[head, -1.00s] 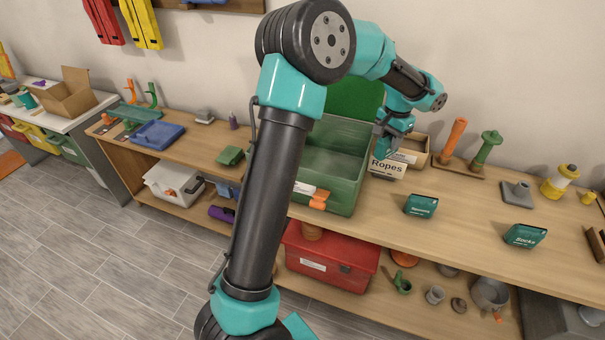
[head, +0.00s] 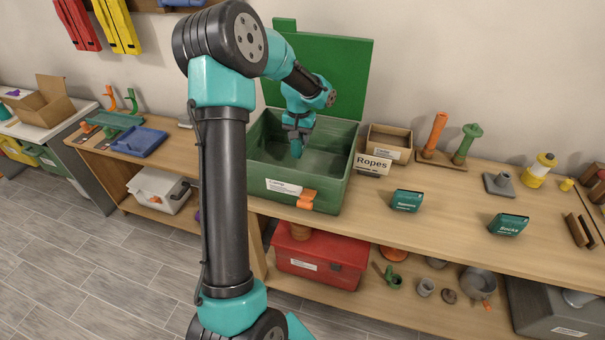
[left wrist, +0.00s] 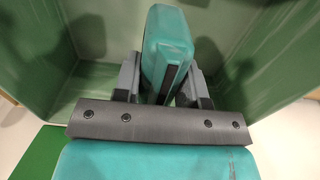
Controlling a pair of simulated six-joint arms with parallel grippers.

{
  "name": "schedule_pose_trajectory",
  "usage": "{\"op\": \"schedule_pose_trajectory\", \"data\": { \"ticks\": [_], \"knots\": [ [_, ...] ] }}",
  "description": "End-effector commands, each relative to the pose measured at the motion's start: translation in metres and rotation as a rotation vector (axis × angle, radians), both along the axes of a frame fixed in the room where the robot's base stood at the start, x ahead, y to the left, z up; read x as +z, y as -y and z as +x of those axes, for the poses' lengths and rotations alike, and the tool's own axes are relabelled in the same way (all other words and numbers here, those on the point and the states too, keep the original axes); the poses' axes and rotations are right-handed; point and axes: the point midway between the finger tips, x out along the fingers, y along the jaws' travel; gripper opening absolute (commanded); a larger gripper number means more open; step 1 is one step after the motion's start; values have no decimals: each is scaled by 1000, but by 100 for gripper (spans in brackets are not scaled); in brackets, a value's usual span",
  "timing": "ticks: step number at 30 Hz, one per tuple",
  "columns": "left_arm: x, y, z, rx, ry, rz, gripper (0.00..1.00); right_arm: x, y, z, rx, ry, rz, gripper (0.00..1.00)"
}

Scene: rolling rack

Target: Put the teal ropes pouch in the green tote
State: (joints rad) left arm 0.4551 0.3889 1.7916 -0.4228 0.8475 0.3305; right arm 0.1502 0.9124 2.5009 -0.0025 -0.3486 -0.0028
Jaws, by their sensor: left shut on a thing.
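The green tote (head: 334,192) stands open on the bench, its green lid (head: 335,70) raised behind it. My left gripper (head: 297,132) is over the tote's opening, pointing down. It is shut on a teal pouch (head: 297,148), which hangs upright within the tote's outline, apart from the floor as far as I can tell. In the left wrist view the pouch (left wrist: 167,40) sits between the fingers, with the tote's green walls (left wrist: 85,25) around. The pouch's lettering is not readable. My right gripper is not in view.
A card reading "Ropes" (head: 373,165) stands right of the tote, before a small open box (head: 390,142). Two other teal pouches (head: 407,200) and (head: 508,224) lie farther right. A red box (head: 320,262) is on the shelf below. A blue tray (head: 140,142) lies left.

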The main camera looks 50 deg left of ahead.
Motion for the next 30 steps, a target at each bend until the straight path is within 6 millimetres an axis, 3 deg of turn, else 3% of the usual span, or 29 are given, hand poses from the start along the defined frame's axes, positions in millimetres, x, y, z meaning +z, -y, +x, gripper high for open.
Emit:
{"op": "schedule_pose_trajectory", "data": {
  "ticks": [12,24,30],
  "knots": [
    [-4,-1,-1,4,-1,0,11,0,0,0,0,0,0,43],
    [-59,-1,-2,3,-2,0,11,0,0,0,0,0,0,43],
    [-64,-1,-1,4,0,0,11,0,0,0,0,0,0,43]
  ]
}}
